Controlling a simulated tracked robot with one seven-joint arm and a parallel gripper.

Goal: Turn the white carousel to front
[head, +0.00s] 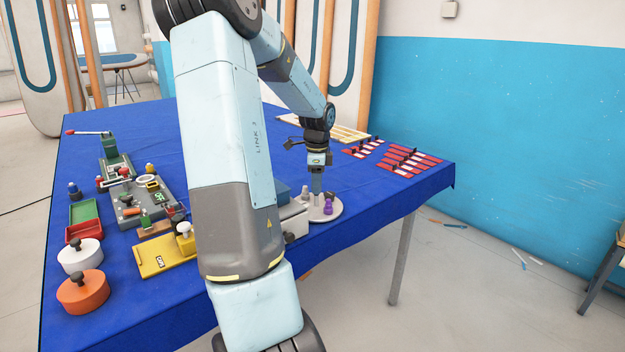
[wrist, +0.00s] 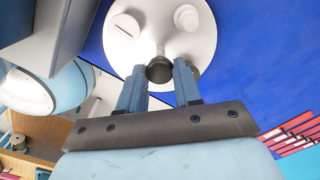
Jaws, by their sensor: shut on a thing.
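The white carousel (head: 338,212) is a flat round disc near the front right edge of the blue table, partly hidden behind my arm. In the wrist view the disc (wrist: 140,52) shows a white round peg (wrist: 186,17), a dark slot and a dark-topped knob (wrist: 160,70). My gripper (head: 316,190) points down over the disc. In the wrist view its fingers (wrist: 160,78) stand on either side of the knob and are shut on it; the exact contact is hard to see.
A grey box (head: 294,218) stands close left of the carousel. Red-and-white strips (head: 405,160) lie at the right of the table. A yellow board (head: 160,255), a white pot (head: 80,255) and an orange pot (head: 83,293) are at the left. Cloth right of the disc is clear.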

